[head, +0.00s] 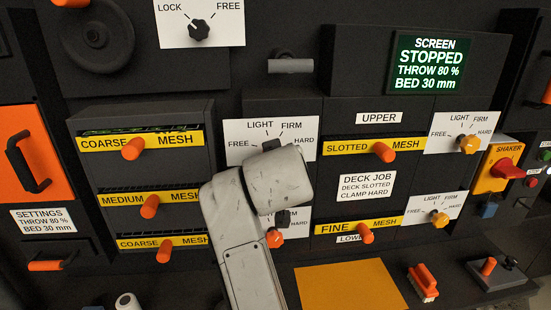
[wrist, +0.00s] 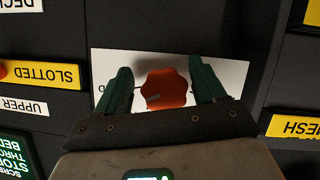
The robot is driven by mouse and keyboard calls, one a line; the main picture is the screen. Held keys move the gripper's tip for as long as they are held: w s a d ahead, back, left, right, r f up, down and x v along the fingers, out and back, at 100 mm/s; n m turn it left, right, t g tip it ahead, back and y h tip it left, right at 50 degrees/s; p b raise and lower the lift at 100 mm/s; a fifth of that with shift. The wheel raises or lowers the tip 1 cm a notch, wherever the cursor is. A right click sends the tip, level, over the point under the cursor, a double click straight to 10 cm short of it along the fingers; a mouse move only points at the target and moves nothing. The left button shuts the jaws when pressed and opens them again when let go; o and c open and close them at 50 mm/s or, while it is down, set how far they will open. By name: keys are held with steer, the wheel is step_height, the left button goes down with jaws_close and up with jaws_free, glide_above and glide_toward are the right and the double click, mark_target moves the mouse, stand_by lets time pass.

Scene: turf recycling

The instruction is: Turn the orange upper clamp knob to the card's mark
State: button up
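The orange upper clamp knob (wrist: 166,89) shows in the upside-down wrist view in front of a white dial card (wrist: 228,72). My gripper (wrist: 163,82) is open, with one dark green finger on each side of the knob. A gap shows at the left finger; contact at the right finger is unclear. In the head view the dial card (head: 240,133) reads FREE, LIGHT, FIRM, HARD, and my arm hides its knob. The job card (head: 367,187) reads DECK SLOTTED, CLAMP HARD.
Right of my arm are the SLOTTED drawer handle (head: 387,146) and two more clamp knobs, upper (head: 468,145) and lower (head: 439,217). Another orange knob (head: 275,238) is below my gripper. The screen (head: 431,64) reads STOPPED. A red shaker switch (head: 505,168) is at far right.

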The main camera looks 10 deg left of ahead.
steer(key=shift+o, duration=0.2)
steer(key=shift+a+r, duration=0.2)
steer(key=shift+s, duration=0.15)
steer(key=b+v, duration=0.1)
steer(key=v, duration=0.9)
steer(key=shift+s+b, duration=0.25)
steer(key=shift+b, duration=0.05)
steer(key=shift+s, duration=0.1)
